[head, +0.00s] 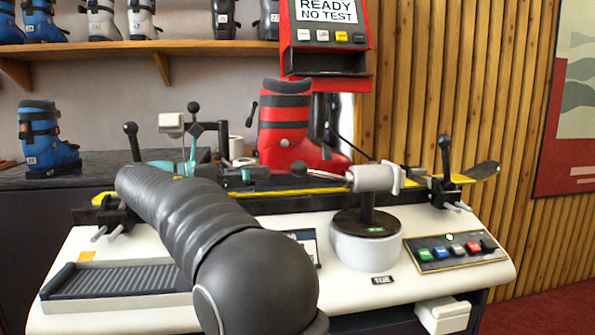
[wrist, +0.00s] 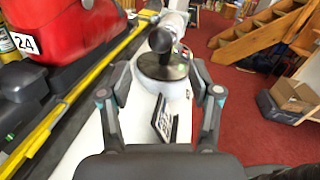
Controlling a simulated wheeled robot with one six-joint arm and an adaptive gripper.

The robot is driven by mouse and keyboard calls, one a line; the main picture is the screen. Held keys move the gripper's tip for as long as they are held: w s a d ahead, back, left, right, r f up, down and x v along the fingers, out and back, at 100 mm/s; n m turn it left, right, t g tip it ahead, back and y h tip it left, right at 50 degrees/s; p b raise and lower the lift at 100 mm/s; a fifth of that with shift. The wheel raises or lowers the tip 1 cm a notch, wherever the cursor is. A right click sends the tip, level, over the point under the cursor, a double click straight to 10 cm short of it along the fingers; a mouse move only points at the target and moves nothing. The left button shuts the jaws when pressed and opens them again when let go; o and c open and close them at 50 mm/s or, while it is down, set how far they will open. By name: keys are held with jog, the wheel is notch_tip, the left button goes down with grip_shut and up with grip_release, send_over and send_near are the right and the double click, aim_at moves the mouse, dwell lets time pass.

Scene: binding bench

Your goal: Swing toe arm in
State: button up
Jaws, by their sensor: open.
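The toe unit has a round white base (head: 364,248) with a dark top, marked TOE on the bench edge. The toe arm on it is a light grey cylinder (head: 376,178) with a rod and dark ball knob (head: 300,170) pointing left in the head view. In the wrist view the knob (wrist: 160,40) is ahead, in line with the gap between my fingers. My gripper (wrist: 160,75) is open and empty, apart from the knob. In the head view my arm hides part of the bench; grey-and-teal gripper parts show behind it, left of the knob.
A ski with a yellow edge (head: 455,178) runs along the bench behind the toe unit, with a red boot (head: 285,125) above it. A button panel (head: 455,250) sits right, a ribbed tray (head: 105,280) left. A red tester (head: 325,40) reads READY NO TEST.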

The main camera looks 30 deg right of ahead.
aim_at(298, 169)
jog(key=d, duration=1)
jog(key=shift+s+b, duration=0.35)
jog(key=shift+s, duration=0.05)
jog(key=shift+a, duration=0.1)
grip_shut()
